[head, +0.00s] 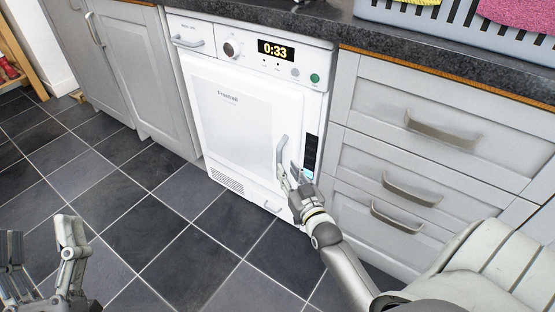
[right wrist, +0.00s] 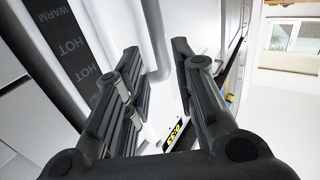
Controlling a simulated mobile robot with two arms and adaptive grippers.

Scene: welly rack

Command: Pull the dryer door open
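The white dryer (head: 255,65) stands under the counter with its display lit at 0:33. Its door (head: 235,120) looks shut. A grey upright door handle (head: 281,155) is on the door's right side. My right gripper (head: 289,178) is at the handle's lower part. In the right wrist view the fingers of this gripper (right wrist: 158,70) are apart, and the grey handle (right wrist: 155,35) shows in the gap between them; I cannot tell whether they touch it. My left gripper (head: 42,250) is open and empty, low on the left, away from the dryer.
A dark strip panel (head: 311,155) runs beside the handle; it reads WARM and HOT in the right wrist view (right wrist: 75,55). Grey drawers (head: 430,150) with handles flank the dryer on the right, cupboards (head: 130,70) on the left. The tiled floor (head: 150,210) before it is clear.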

